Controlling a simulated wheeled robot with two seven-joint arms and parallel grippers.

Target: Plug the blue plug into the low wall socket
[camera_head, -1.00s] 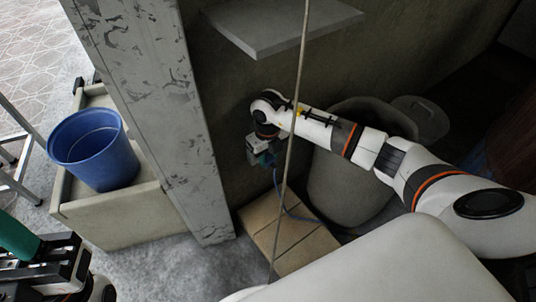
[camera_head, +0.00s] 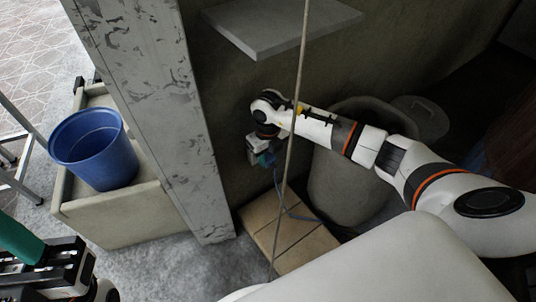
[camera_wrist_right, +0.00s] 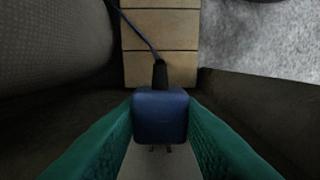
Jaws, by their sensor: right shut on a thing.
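My right gripper (camera_head: 267,158) is low by the dark wall, right of the concrete pillar. In the right wrist view its teal fingers are shut on the blue plug (camera_wrist_right: 160,115), one on each side. The plug's prongs (camera_wrist_right: 160,148) point toward the bottom of that view, and its cord (camera_wrist_right: 140,30) runs away at the top. The prongs show bare above a pale grey surface; I cannot tell whether that is the socket. The socket is not clearly seen in the head view. My left gripper (camera_head: 50,262) is partly in view at the lower left; its opening is unclear.
A blue bucket (camera_head: 95,150) stands in a concrete basin (camera_head: 120,215) left of the pillar (camera_head: 165,120). A grey shelf (camera_head: 280,30) juts out above my right arm. A large pot (camera_head: 345,180) is beside the tan blocks (camera_head: 290,235). A thin line hangs in front.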

